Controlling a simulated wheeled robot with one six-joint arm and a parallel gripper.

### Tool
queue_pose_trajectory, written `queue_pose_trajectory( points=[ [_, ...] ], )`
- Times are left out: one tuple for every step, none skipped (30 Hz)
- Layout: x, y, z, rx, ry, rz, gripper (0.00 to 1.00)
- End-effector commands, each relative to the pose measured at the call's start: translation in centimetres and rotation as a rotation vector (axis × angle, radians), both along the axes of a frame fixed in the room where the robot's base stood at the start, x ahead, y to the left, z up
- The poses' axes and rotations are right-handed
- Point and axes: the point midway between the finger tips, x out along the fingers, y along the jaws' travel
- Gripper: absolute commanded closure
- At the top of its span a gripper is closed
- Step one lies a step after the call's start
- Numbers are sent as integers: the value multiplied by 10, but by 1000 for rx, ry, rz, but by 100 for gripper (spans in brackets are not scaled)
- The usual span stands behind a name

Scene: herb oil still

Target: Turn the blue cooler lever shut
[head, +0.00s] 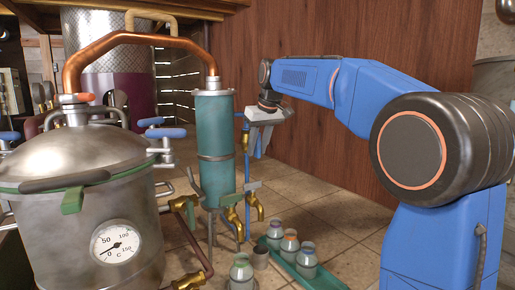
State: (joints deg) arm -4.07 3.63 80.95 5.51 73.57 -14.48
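The cooler is an upright teal cylinder (214,140) in the middle of the head view, joined at its top to a copper pipe. A small brass valve (245,139) sits on a thin pipe along its right side. A narrow blue piece (258,145), apparently the cooler lever, stands just right of this valve, close to upright. My gripper (258,132) is right of the cooler's upper part, pointing down, with its pale fingers close to the blue piece. Whether they touch it or are closed around it is too small to tell.
A steel still pot (85,195) with a dial gauge (115,242) fills the left. Brass taps (233,220) stick out at the cooler's foot. Several small grey jars (290,243) stand below, some on a green tray (322,281). Tiled floor is clear before the wooden wall (335,170).

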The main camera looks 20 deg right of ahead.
Motion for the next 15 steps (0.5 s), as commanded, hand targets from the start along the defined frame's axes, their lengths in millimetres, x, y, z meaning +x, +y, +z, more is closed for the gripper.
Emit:
queue_pose_trajectory(
  points=[
    [0,0,-1,0,0,0,71],
    [1,0,-2,0,0,0,71],
    [1,0,-2,0,0,0,71],
    [1,0,-2,0,0,0,71],
    [1,0,-2,0,0,0,71],
    [1,0,-2,0,0,0,71],
    [1,0,-2,0,0,0,71],
    [1,0,-2,0,0,0,71],
    [1,0,-2,0,0,0,71],
    [1,0,-2,0,0,0,78],
    [1,0,-2,0,0,0,85],
    [1,0,-2,0,0,0,95],
    [1,0,-2,0,0,0,100],
    [1,0,-2,0,0,0,100],
    [1,0,-2,0,0,0,100]
  ],
)
